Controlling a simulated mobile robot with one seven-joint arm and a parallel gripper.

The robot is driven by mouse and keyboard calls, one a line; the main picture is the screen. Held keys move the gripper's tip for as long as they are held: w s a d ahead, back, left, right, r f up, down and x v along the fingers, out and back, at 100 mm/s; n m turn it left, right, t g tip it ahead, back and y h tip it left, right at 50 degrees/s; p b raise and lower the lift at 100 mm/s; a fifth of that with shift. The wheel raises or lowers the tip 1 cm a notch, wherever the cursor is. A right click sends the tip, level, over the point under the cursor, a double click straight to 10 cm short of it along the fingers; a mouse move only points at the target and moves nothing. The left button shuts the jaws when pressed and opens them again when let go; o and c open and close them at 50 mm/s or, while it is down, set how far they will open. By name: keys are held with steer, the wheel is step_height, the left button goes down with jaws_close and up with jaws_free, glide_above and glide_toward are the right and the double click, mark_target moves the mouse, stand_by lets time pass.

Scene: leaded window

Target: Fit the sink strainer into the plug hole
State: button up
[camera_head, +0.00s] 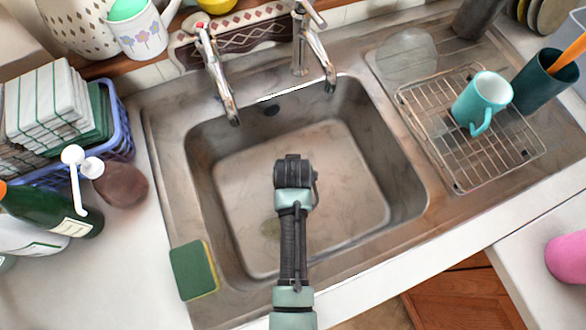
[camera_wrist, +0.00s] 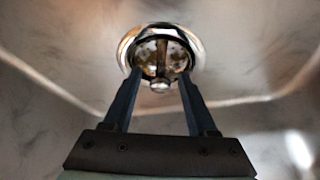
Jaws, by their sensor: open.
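My gripper (camera_wrist: 159,74) is open, its two dark fingers pointing at a round shiny metal fitting in the wrist view. The fitting has a bright rim, which I take as the plug hole (camera_wrist: 197,48), around a brownish inside. A post with a small rounded metal knob, which looks like the sink strainer (camera_wrist: 160,86), stands out towards the camera. The knob lies between the fingertips; I see no clear contact. Whether the strainer sits flush cannot be told. In the head view my arm reaches over the sink basin (camera_head: 235,185) and hides the plug hole, strainer and fingertips.
Two taps (camera_head: 222,85) rise at the back of the basin. A wire rack (camera_head: 455,170) with a teal mug (camera_head: 482,100) stands right. A green sponge (camera_head: 193,270) lies at the front left rim. Bottles and a blue basket (camera_head: 122,120) crowd the left.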

steer(key=shift+r, duration=0.1)
steer(key=p+v, duration=0.2)
steer(key=v, duration=1)
steer(key=w+r+t, duration=0.4)
steer(key=w+r, duration=0.1)
steer(key=r, duration=0.6)
steer(key=w+r+t, duration=0.3)
steer(key=w+r, duration=0.2)
steer(key=r, duration=0.6)
steer(key=w+r+t, duration=0.4)
steer(key=r, duration=0.7)
steer(key=s+r+t, duration=0.4)
steer(key=r, duration=0.7)
steer(key=s+r+t, duration=0.4)
steer(key=s+r, duration=0.1)
steer(key=r, duration=0.6)
steer(key=s+r+t, duration=0.3)
steer(key=s+r, duration=0.1)
steer(key=r, duration=0.7)
steer(key=shift+s+t, duration=0.2)
steer(key=shift+t, duration=0.2)
steer(key=shift+a, duration=0.1)
